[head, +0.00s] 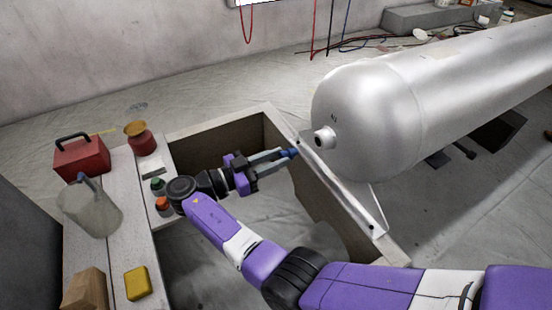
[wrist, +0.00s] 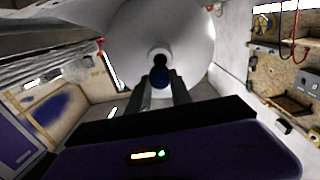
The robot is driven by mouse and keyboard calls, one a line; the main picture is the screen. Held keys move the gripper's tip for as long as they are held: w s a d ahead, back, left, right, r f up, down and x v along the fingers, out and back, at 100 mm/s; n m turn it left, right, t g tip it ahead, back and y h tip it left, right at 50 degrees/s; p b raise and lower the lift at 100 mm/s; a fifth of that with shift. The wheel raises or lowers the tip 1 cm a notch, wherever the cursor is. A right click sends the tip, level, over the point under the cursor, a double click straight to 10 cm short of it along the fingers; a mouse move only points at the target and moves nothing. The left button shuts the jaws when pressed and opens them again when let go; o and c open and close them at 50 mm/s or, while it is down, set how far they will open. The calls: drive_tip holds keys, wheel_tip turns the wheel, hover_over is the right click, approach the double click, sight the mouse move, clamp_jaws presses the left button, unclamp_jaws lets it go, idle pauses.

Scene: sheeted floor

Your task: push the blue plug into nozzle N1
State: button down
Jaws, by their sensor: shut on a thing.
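The blue plug (head: 291,153) is held at the tips of my gripper (head: 284,156) in the head view. It points right, toward the large silver tank (head: 367,110). Nozzle N1 (head: 323,138), a short stub marked N1 on the tank's rounded end, is a short way right of the plug and a little higher in the picture. In the wrist view the dark blue plug (wrist: 160,74) sits between the fingertips (wrist: 164,90), in front of the nozzle's pale rim (wrist: 159,54). The plug covers most of the nozzle opening there, so the remaining gap is hard to judge.
A boxy frame with an open middle (head: 226,128) lies below my arm. A bench (head: 130,220) at left bears a red toolbox (head: 81,157), a jug (head: 90,208), a yellow block (head: 137,283), and green and orange plugs (head: 162,203). A metal rail (head: 345,187) runs below the nozzle.

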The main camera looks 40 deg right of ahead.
sight(297, 150)
drive_tip(key=shift+f, duration=0.1)
drive_tip(key=shift+x, duration=2.7)
drive_tip(key=shift+x, duration=1.65)
drive_tip(key=c, duration=1.1)
unclamp_jaws()
drive_tip(key=shift+v, duration=3.9)
